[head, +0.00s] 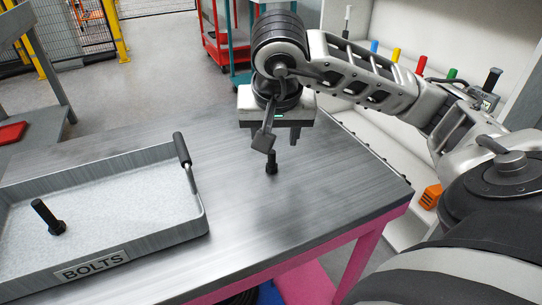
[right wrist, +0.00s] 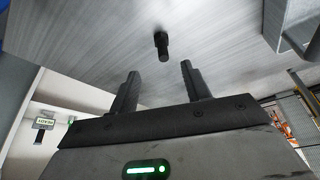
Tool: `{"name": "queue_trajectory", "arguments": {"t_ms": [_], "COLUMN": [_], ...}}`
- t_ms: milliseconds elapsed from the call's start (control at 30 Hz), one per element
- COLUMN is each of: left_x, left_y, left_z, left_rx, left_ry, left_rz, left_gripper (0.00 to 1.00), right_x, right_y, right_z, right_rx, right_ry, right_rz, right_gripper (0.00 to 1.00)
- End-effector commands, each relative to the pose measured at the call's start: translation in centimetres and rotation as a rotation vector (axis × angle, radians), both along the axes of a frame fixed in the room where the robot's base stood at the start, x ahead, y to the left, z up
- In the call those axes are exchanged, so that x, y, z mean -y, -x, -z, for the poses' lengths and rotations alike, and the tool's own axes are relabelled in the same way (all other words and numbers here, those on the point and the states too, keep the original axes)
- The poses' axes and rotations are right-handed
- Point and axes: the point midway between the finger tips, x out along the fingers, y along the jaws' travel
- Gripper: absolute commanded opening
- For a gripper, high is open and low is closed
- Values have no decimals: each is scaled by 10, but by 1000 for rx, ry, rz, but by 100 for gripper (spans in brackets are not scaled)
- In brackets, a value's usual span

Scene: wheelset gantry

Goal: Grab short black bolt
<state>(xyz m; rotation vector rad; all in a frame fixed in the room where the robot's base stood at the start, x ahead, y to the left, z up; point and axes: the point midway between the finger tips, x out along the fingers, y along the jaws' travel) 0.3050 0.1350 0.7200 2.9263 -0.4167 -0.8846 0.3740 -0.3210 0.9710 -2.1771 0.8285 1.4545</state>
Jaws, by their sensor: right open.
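A short black bolt (head: 271,163) stands on the metal table (head: 330,185), near its right side. In the right wrist view the bolt (right wrist: 161,45) shows ahead of the fingers, in line with the gap between them. My right gripper (head: 266,142) is just above and behind the bolt in the head view. Its two fingers (right wrist: 160,82) are apart, with nothing between them. My left gripper is not in view.
The tray takes up the left part of the table and has a black handle (head: 182,149) on its right wall. The table around the near bolt is clear. Shelves with coloured-handled tools (head: 395,54) stand behind my right arm. A red cart (head: 213,40) stands behind.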

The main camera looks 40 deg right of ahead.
Motion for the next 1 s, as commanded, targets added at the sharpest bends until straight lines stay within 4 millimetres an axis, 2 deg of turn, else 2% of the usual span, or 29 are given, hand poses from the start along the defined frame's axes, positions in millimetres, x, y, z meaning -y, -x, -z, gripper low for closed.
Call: {"name": "queue_trajectory", "arguments": {"t_ms": [33, 100, 367, 600, 933, 1000], "left_x": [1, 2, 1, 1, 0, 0], "left_y": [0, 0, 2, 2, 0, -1], "left_z": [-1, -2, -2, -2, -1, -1], "left_rx": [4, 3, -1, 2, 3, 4], "left_ry": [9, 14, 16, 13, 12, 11], "left_rz": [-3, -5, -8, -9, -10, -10], "left_gripper": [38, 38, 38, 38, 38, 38], "right_x": [2, 5, 8, 13, 15, 15], "right_y": [-2, -5, -11, -21, -24, -24], "right_z": [10, 17, 35, 68, 74, 74], "right_rx": [-5, -4, -4, -4, 0, 0], "right_ry": [0, 0, -2, -2, -2, -2], "right_rz": [2, 1, -1, 0, -1, -1], "right_gripper": [48, 48, 48, 48, 48, 28]}}
